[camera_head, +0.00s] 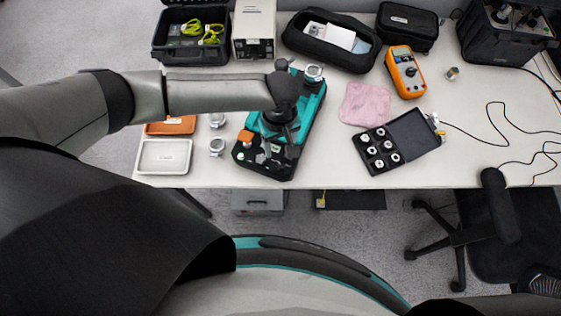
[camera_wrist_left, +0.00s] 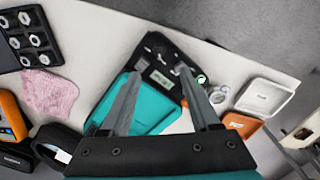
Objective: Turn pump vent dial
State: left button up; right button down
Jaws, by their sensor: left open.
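The pump (camera_head: 308,120) is a teal and black unit near the table's front edge. In the wrist view its teal body (camera_wrist_left: 152,108) and black end panel (camera_wrist_left: 160,50) show between and beyond my fingers. Small light and orange controls sit on the black end in the head view; I cannot tell for sure which is the vent dial. My left gripper (camera_head: 279,126) reaches down over the pump, and its arm hides part of it. In the wrist view the left gripper (camera_wrist_left: 160,74) has its two fingers apart with nothing between them. My right gripper is out of view.
Two small metal jars, one of them here (camera_head: 217,146), stand left of the pump beside a white tray (camera_head: 164,171) and an orange tray (camera_head: 170,126). A pink cloth (camera_head: 365,104), an open black case (camera_head: 412,136) and an orange multimeter (camera_head: 406,72) lie right.

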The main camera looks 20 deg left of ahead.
aim_at(280, 165)
pick_arm(q)
notch_tip(280, 165, down, 12)
jog(key=b, duration=0.3)
jog(key=shift+r, duration=0.25)
grip_shut()
dwell(0.4)
